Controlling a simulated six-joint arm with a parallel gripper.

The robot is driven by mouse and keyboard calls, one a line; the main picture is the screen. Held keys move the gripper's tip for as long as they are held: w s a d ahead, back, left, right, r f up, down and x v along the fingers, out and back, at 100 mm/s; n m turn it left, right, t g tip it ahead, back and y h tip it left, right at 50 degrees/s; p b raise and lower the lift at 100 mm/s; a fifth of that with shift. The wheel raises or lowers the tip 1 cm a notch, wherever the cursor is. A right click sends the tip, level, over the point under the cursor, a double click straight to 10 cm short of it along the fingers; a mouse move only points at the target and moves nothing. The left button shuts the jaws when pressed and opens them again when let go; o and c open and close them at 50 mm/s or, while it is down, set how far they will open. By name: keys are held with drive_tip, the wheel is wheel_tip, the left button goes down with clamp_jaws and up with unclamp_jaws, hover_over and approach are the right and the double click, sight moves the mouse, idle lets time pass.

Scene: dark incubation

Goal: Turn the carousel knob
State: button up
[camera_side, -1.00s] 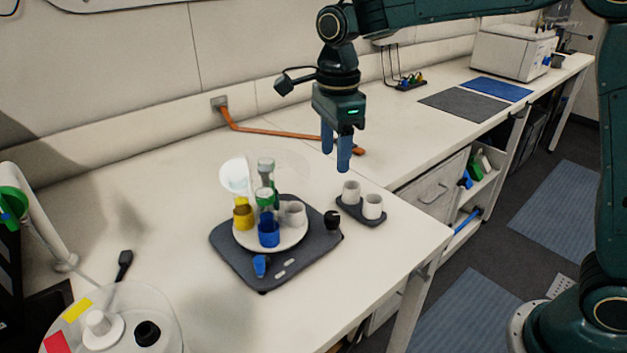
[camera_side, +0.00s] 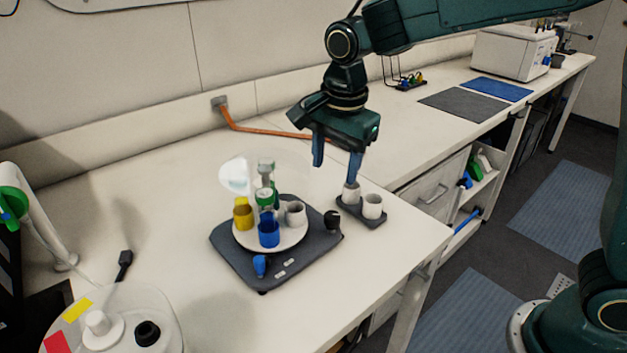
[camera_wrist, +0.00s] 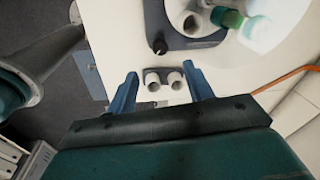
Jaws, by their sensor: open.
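The carousel is a round white plate (camera_side: 247,243) on a dark grey base (camera_side: 228,256), carrying several coloured and white vessels. A black knob (camera_side: 332,219) stands at the base's right corner; it also shows in the wrist view (camera_wrist: 159,45). A blue knob (camera_side: 260,266) sits at the base's front edge. I cannot tell which of the two is the carousel knob. My gripper (camera_side: 336,170) is open and empty, above and behind the black knob, apart from it. In the wrist view the knob lies beyond my fingertips (camera_wrist: 163,76).
A small dark holder (camera_side: 360,215) with two white cups (camera_side: 372,206) stands right of the carousel; in the wrist view the cups show between my fingers. A clear domed vessel (camera_side: 160,310) is at front left. An orange cable (camera_side: 265,131) runs behind.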

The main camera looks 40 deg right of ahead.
sight(333, 215)
drive_tip(key=shift+s+f+n+t+h, duration=0.2)
drive_tip(key=shift+s+n+t, duration=0.35)
drive_tip(key=shift+n, duration=1.3)
drive_tip(key=shift+s+f+n+t+h, duration=0.15)
drive_tip(key=shift+s+n+t, duration=0.35)
drive_tip(key=shift+n, duration=1.4)
drive_tip(key=shift+s+f+n+t+h, duration=0.1)
drive_tip(key=shift+s+n+t+h, duration=0.4)
drive_tip(key=shift+n, duration=1.35)
drive_tip(key=shift+s+y, duration=0.15)
drive_tip(key=shift+y, duration=0.1)
drive_tip(key=x, duration=1.3)
drive_tip(key=shift+s+f, duration=0.15)
drive_tip(key=shift+f, duration=0.3)
drive_tip(key=c, duration=1)
